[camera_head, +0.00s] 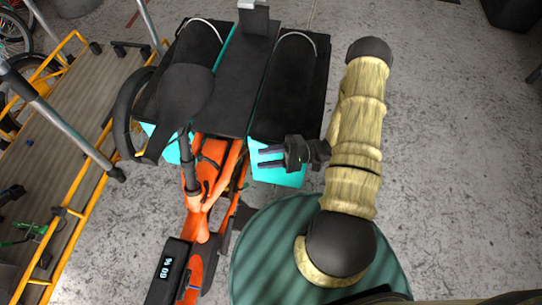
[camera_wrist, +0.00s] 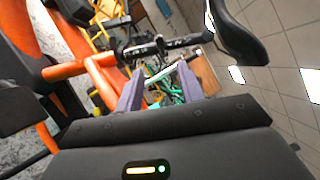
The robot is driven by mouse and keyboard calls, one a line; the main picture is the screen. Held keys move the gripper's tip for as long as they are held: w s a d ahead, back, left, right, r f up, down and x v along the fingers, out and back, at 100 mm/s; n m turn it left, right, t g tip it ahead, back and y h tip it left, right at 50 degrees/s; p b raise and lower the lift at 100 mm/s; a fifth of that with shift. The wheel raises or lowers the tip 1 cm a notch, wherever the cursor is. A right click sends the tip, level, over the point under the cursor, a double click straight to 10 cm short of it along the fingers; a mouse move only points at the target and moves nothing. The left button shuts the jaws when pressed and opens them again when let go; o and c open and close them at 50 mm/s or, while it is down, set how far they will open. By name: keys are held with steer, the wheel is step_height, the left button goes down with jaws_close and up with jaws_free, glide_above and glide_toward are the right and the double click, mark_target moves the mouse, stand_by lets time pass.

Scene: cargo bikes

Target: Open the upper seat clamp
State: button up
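An orange cargo bike (camera_head: 208,170) stands below me with its black seat (camera_head: 186,95) on a dark seat post (camera_head: 188,160). The post enters the orange frame at a collar (camera_head: 193,190), where the seat clamp appears to be; upper and lower clamps are too small to tell apart. In the wrist view the seat (camera_wrist: 240,35) is at upper right, and the dark post (camera_wrist: 160,46) runs left to the orange frame (camera_wrist: 75,68). My gripper (camera_head: 262,157) is right of the post, pointing left, apart from it. Its fingers (camera_wrist: 157,75) are spread, with nothing held between them.
Black cargo bags with teal sides (camera_head: 290,85) flank the rear rack close above my gripper. A display reading 60 % (camera_head: 167,268) sits on the bike frame. A yellow-railed wooden platform (camera_head: 70,140) is at left.

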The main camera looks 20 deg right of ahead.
steer(key=shift+d+f, duration=0.1)
steer(key=shift+d, duration=0.4)
